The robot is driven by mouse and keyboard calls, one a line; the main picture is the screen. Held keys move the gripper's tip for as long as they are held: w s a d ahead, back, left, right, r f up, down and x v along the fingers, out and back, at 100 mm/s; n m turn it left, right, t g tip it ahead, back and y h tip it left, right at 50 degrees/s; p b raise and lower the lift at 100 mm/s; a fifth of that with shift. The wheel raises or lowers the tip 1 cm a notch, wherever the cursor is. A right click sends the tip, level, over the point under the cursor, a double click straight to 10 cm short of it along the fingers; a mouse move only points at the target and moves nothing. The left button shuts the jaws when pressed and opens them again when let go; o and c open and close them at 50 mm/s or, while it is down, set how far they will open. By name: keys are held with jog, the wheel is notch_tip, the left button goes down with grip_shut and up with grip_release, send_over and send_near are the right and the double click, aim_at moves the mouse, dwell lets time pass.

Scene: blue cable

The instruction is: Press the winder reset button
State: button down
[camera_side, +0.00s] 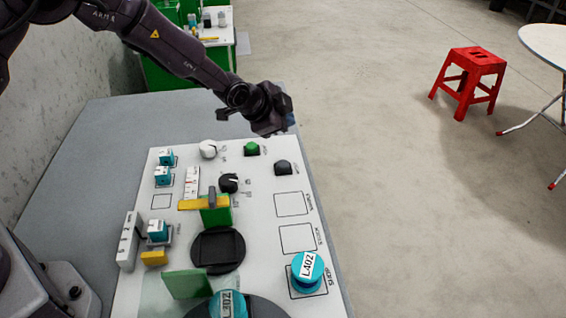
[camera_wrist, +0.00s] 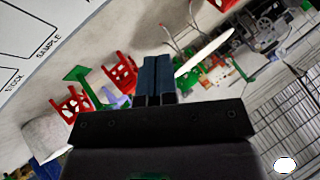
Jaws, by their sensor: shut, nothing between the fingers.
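A white control panel (camera_side: 180,225) lies on the grey bench. Near its far edge are a green button (camera_side: 251,149) and, to the right, a dark grey domed button (camera_side: 283,167). The labels beside them are too small to read, so I cannot tell which is the winder reset button. My gripper (camera_side: 290,121) is above the far right edge of the panel, apart from both buttons. In the wrist view its two blue-grey fingers (camera_wrist: 155,80) are together with nothing between them. That view shows only a panel corner and no button.
A white knob (camera_side: 208,149) and a black knob (camera_side: 228,182) stand left of the buttons. A yellow bar (camera_side: 190,205), green plates (camera_side: 187,284) and blue-capped spools (camera_side: 308,268) stand nearer. A red stool (camera_side: 470,80) is on the open floor.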

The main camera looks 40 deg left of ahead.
aim_at(284, 165)
jog(key=shift+f, duration=0.15)
jog(key=shift+f, duration=4.3)
jog(key=shift+f, duration=0.4)
jog(key=shift+f, duration=0.55)
jog(key=shift+r, duration=0.95)
